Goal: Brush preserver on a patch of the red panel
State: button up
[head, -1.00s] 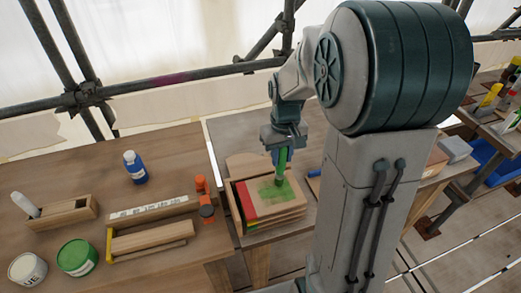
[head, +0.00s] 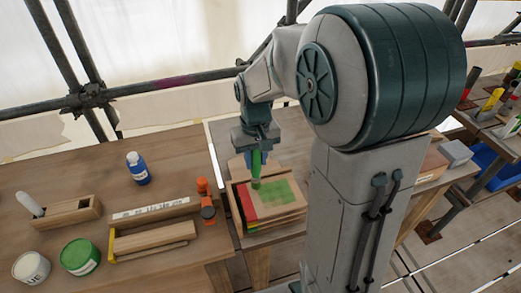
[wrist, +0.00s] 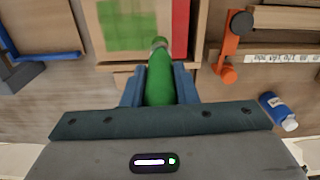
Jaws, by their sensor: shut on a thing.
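My gripper (head: 257,155) is shut on a green-handled brush (wrist: 160,80), which points down at the stacked panels. The brush tip with its metal collar is at the panel's edge in the wrist view; I cannot tell whether it touches. The top panel (head: 297,220) is wooden with a red strip (head: 248,203) along its left side in the head view. A green patch (head: 280,194) covers much of the wood beside the strip. The red strip also shows in the wrist view (wrist: 180,28), free of green where visible. A green tin (head: 80,257) stands on the left table.
On the left table (head: 150,225) are a blue bottle (head: 138,168), a white tin (head: 31,268), a wooden holder (head: 65,213) and an orange clamp (head: 206,200). Scaffold poles (head: 170,82) run behind. My arm hides part of the right side.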

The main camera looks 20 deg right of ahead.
jog(key=shift+s+r+p, duration=0.1)
jog(key=shift+r+p, duration=1.85)
jog(key=shift+r, duration=0.95)
jog(key=shift+d, duration=0.1)
